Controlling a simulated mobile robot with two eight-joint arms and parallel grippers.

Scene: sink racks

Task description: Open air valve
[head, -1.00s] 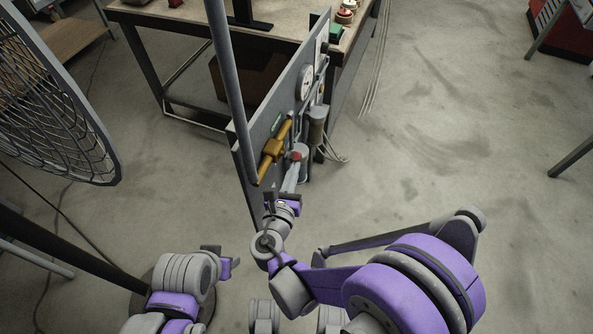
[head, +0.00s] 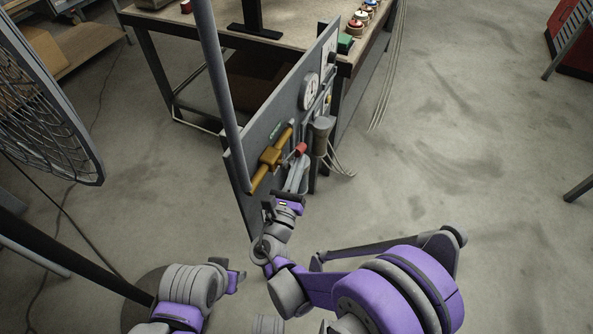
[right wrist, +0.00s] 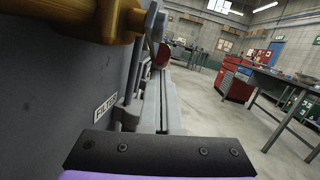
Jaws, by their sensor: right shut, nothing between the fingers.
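The air valve is a brass-coloured body (head: 271,158) on a pipe, fixed to the face of a grey upright panel. A red-ended lever (head: 300,149) sticks out beside it. In the right wrist view the brass body (right wrist: 75,18) fills the upper left, and the red part (right wrist: 163,55) shows just past the fingers. My right gripper (head: 297,172) is shut and empty, its tips just below the red end; whether they touch the lever cannot be told. Its long grey fingers also show in the right wrist view (right wrist: 162,100). My left gripper (head: 236,279) is low at left, away from the panel; its jaws are unclear.
The panel (head: 240,175) carries a round gauge (head: 310,91) and a cylindrical filter (head: 322,135). A workbench (head: 165,30) stands behind it. A large fan (head: 45,110) is at left. Open floor (head: 440,150) lies to the right.

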